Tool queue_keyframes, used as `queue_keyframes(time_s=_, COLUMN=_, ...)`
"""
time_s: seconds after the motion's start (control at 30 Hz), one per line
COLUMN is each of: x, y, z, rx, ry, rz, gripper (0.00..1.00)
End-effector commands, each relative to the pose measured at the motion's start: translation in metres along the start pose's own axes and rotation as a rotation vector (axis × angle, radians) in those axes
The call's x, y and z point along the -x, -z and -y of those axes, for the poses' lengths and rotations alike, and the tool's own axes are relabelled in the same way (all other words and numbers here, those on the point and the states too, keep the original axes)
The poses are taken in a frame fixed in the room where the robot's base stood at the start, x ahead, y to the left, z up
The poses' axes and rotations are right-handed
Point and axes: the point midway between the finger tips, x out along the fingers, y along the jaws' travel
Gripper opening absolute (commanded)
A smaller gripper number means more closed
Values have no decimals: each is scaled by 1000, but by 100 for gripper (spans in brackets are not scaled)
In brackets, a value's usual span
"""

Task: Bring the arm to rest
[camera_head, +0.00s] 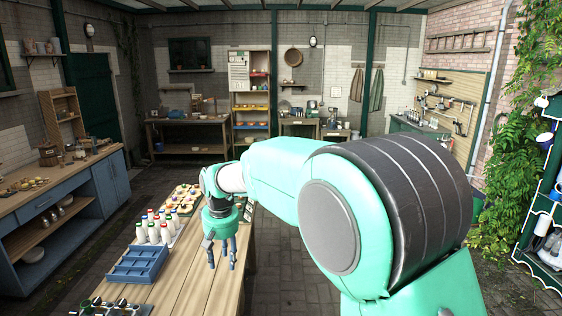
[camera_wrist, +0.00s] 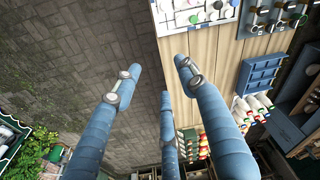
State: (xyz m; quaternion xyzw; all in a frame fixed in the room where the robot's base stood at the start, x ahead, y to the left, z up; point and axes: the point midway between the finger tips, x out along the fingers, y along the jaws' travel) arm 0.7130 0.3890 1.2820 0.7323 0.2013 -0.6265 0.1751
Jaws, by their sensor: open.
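My arm stretches forward from the right over the wooden table (camera_head: 195,280) in the head view. My gripper (camera_head: 221,262) hangs from its end with its blue fingers pointing down over the table's right part. In the wrist view the fingers of my gripper (camera_wrist: 155,85) are spread apart with nothing between them. Bare floor shows to one side and the wooden table (camera_wrist: 210,60) to the other.
A blue compartment tray (camera_head: 135,265) sits on the table left of my gripper. White bottles with coloured caps (camera_head: 158,226) stand behind it. Blue cabinets (camera_head: 60,205) line the left wall. A green shelf unit (camera_head: 545,230) stands at the right. Paved floor lies between.

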Motion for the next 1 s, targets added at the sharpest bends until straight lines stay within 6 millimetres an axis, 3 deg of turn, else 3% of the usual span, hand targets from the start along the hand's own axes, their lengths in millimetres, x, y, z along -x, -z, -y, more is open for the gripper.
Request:
queue_keyframes(time_s=0.2, x=43, y=-46, z=-42, rx=-59, ry=-11, rz=-39, gripper=42)
queue_keyframes(time_s=0.5, x=90, y=-116, z=-85, rx=-136, ry=-28, rz=-87, gripper=42)
queue_keyframes(time_s=1.0, x=137, y=-249, z=-132, rx=-263, ry=-64, rz=-168, gripper=42)
